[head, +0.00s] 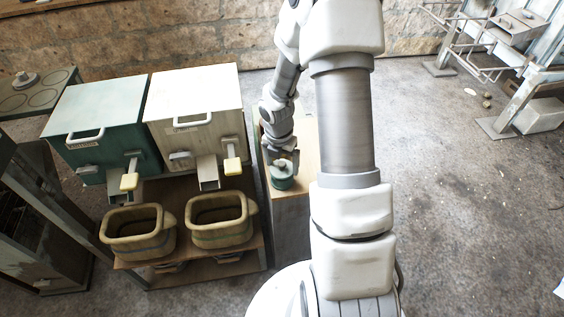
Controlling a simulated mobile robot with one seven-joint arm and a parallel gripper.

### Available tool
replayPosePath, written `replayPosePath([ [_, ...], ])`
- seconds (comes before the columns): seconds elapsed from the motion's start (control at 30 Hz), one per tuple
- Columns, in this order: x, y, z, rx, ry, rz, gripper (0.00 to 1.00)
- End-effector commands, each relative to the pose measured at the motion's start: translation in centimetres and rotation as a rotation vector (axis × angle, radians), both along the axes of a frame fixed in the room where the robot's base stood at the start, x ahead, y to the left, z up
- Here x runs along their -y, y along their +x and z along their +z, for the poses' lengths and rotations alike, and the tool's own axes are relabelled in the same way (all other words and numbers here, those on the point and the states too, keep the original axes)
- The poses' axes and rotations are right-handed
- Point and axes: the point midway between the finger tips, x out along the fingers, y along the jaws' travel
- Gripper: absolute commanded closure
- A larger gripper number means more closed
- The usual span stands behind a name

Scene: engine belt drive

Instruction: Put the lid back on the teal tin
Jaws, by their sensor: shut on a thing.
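The teal tin (283,184) stands on a narrow wooden-topped stand, to the right of the two dispensers. My gripper (284,160) points down directly over the tin. It is shut on the lid (281,168), a small pale piece at the top of the tin that the fingers partly hide. The lid is over the tin's mouth, but I cannot tell from this view whether it is seated or held slightly above the rim.
A teal dispenser (95,108) and a cream dispenser (192,95) stand left of the stand (299,187). Two olive basins (137,247) (222,235) sit on a low wooden shelf before them. A metal rack stands far right. The floor on the right is mostly clear.

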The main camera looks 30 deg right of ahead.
Motion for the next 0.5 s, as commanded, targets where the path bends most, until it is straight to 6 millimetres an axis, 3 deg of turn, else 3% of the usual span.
replayPosePath([
  [0.4, 0.0, 0.01, -0.02, 0.0, 0.0, 0.0, 0.62],
  [0.43, 0.0, 0.01, -0.02, 0.0, 0.0, 0.0, 0.07],
  [0.5, 0.0, 0.0, -0.02, 0.0, 0.0, -0.001, 0.0],
])
